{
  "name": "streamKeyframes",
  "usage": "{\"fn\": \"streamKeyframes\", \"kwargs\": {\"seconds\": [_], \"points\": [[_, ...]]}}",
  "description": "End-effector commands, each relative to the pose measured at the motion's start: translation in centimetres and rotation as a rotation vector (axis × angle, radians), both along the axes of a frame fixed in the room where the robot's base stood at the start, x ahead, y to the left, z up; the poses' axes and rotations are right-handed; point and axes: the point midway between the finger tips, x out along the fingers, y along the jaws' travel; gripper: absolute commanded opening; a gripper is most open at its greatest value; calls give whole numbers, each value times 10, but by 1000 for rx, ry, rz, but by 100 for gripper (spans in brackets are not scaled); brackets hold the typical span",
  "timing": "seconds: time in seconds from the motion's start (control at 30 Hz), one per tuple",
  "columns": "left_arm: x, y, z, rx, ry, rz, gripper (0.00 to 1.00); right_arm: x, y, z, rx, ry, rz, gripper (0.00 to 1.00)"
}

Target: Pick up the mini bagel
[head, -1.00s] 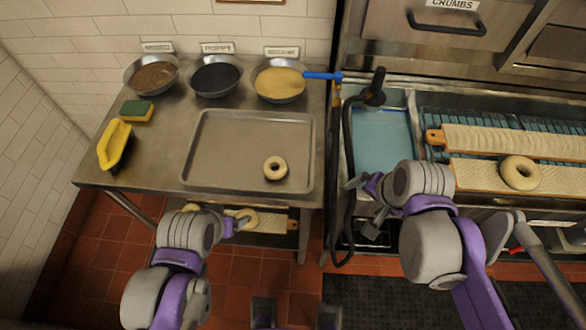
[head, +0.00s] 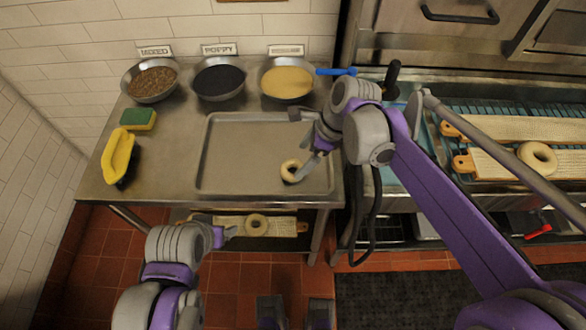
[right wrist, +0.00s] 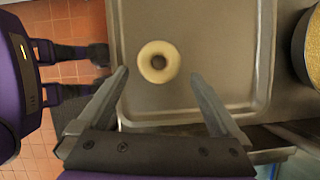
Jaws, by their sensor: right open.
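The mini bagel (head: 284,172), a small pale ring, lies flat on the metal tray (head: 235,155), right of its middle. My right gripper (head: 302,143) is over the right part of the tray, with one finger close beside the bagel in the head view. In the right wrist view the open, empty gripper (right wrist: 160,75) has the bagel (right wrist: 143,63) framed at its fingertips, with gaps on both sides. I cannot tell its height above the tray. My left gripper (head: 225,235) is low in front of the table; its jaws are unclear.
Bowls of mixed seeds (head: 152,82), poppy (head: 219,80) and pale seeds (head: 287,82) stand at the back. A sponge (head: 138,119) and a yellow tool (head: 119,153) are left. Larger bagels lie on a lower-shelf board (head: 285,226) and a right-hand board (head: 500,168).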

Motion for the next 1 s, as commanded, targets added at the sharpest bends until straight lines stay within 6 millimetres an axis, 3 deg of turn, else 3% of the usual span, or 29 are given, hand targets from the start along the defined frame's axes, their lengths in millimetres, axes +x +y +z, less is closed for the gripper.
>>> {"fn": "streamKeyframes", "kwargs": {"seconds": [0.33,0.63,1.0], "points": [[0,0,-2,0,1,0,81,2,18,-42,-1,-2,1,100],[0,0,-2,0,1,0,81,2,20,-47,-1,-2,1,100],[0,0,-2,0,1,0,81,2,20,-47,-1,-2,1,35]]}}
